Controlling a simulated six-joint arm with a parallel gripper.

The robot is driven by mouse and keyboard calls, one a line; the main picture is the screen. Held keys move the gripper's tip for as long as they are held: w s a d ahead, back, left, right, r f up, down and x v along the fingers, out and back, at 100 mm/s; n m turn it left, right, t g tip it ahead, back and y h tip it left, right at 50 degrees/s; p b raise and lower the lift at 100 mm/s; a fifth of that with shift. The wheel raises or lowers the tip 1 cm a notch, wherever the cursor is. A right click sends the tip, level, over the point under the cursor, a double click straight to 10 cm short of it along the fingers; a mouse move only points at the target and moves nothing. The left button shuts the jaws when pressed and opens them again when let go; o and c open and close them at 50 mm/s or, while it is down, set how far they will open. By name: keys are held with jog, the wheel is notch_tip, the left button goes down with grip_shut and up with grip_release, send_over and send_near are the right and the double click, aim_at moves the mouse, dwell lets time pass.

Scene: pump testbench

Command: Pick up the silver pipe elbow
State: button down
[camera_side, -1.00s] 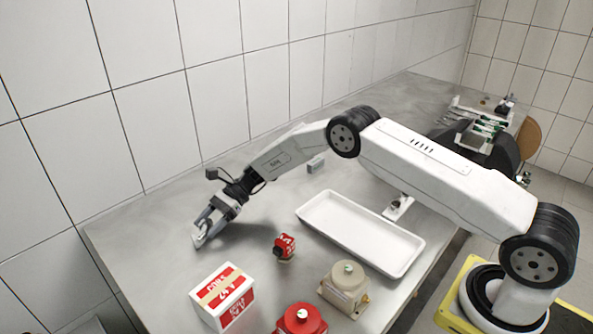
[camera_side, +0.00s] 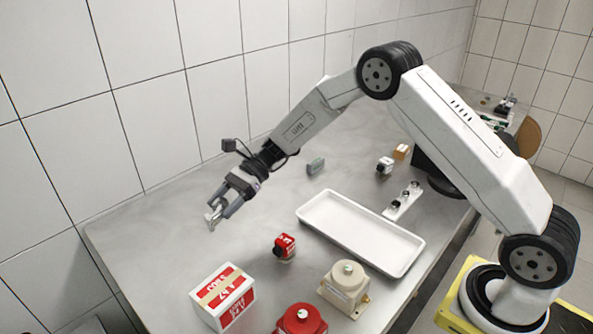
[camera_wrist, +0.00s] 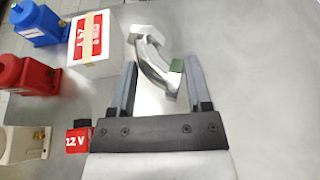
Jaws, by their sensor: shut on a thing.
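The silver pipe elbow (camera_wrist: 150,62) is a shiny curved metal piece between my gripper's fingers in the wrist view. My gripper (camera_wrist: 160,72) is shut on it, with the elbow's upper end reaching past the fingertips. In the side view my gripper (camera_side: 220,209) hangs above the far left part of the table, pointing down and left. The elbow (camera_side: 211,218) shows small at the fingertips there and appears clear of the tabletop.
A white tray (camera_side: 311,203) lies to the right of my gripper. A red 12 V block (camera_side: 284,246), a white-and-red box (camera_side: 224,294), a red housing (camera_side: 302,319) and a beige housing (camera_side: 345,285) stand nearer the camera. The tiled wall (camera_side: 150,140) is behind.

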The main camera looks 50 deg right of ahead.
jog(key=s+d+r, duration=0.2)
jog(key=s+r, duration=0.1)
jog(key=s, duration=0.4)
jog(key=shift+s+r, duration=0.2)
jog(key=shift+a, duration=0.1)
dwell(0.4)
